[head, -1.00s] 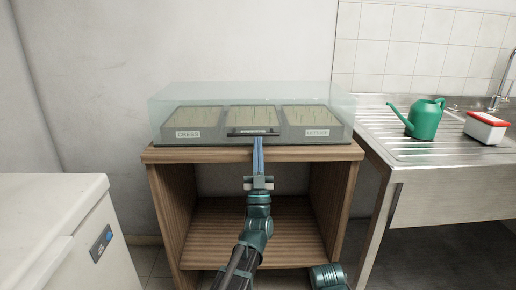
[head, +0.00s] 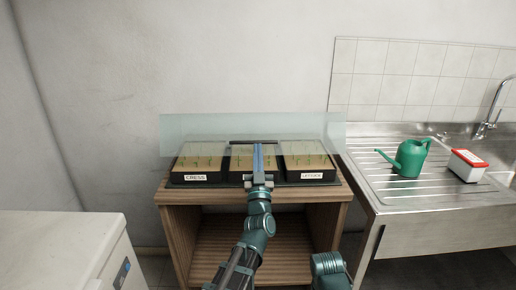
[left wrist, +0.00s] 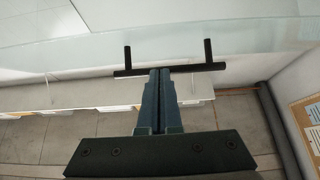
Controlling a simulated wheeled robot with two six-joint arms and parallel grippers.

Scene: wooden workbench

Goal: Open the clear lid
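The clear lid (head: 190,127) of the seed-tray box stands tilted up, its front edge raised above the trays. Its dark bar handle (head: 236,142) is at the front middle and also shows in the left wrist view (left wrist: 205,67). My left gripper (head: 258,148) reaches up from the front to the handle. In the left wrist view its fingers (left wrist: 161,72) are close together at the middle of the bar and look closed on it; the fingertips are partly hidden there. My right gripper is out of view; only a piece of my right arm shows at the bottom.
Seed trays, including a cress tray (head: 200,161) and another labelled one (head: 306,160), sit under the lid on a wooden bench (head: 180,196). A sink with a green watering can (head: 411,158) and a red-white box (head: 467,165) is at right. A white cabinet (head: 65,245) is at left.

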